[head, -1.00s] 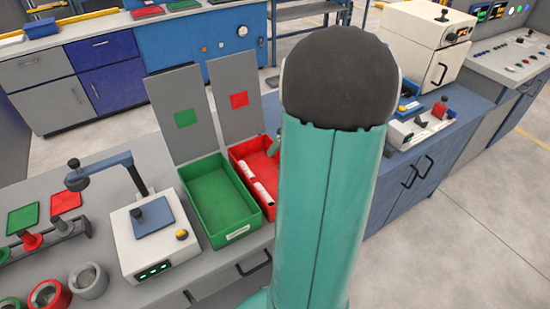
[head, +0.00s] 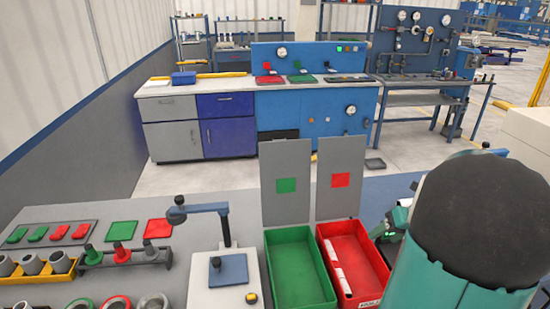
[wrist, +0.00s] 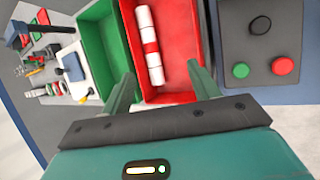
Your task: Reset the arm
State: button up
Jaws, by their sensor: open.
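My gripper (wrist: 161,70) is open in the wrist view, its two fingers apart with nothing between them. It points down over the red bin. A white pipe with a red band (wrist: 149,45) lies in that bin, beyond the fingertips. In the head view the red bin (head: 372,268) stands right of the green bin (head: 303,270), with white pieces (head: 337,268) along its left side. My teal arm, with a dark rounded joint, fills the lower right of the head view. It hides most of my gripper there. The green bin looks empty.
A white device with a blue pad (head: 228,270) and an overhead lamp arm stands left of the bins. Pipe pieces sit in racks (head: 122,257) farther left. Two upright grey panels (head: 287,200) stand behind the bins. A button panel (wrist: 260,45) is beside the red bin.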

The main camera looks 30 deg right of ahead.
jog(key=w+a+r+n+g, duration=0.15)
jog(key=a+r+n, duration=0.25)
jog(key=a+n, duration=0.65)
jog(key=w+a+r+n, duration=0.2)
jog(key=a+r+n, duration=0.2)
jog(key=a+n, duration=0.6)
jog(key=s+a+r+n+h, duration=0.1)
jog(key=s+a+n, duration=0.2)
jog(key=a+n, duration=0.4)
jog(key=s+a+r+n+t+h, duration=0.1)
jog(key=s+a+n, duration=0.3)
jog(key=a+n, duration=0.4)
jog(key=n, duration=0.5)
jog(key=shift+a+h, duration=0.3)
jog(key=shift+w+r+t, duration=0.1)
jog(key=shift+t, duration=0.15)
